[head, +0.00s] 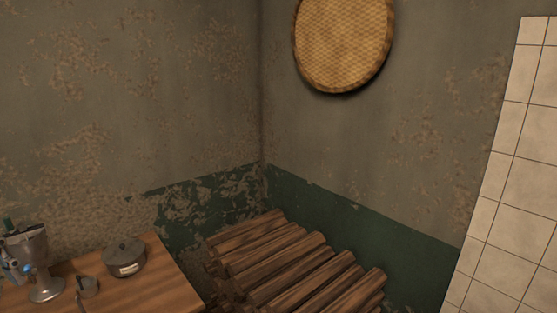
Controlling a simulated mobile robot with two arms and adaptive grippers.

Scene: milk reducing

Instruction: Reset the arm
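The task names no other object. A grey lidded pot (124,259) stands on a wooden table (165,290) at the lower left. A small grey cup or ladle (87,287) is beside it.
Several brown logs (300,262) lie side by side in the corner, right of the table. A round woven tray (343,42) hangs on the right wall. White tiles (510,200) cover the wall at the far right.

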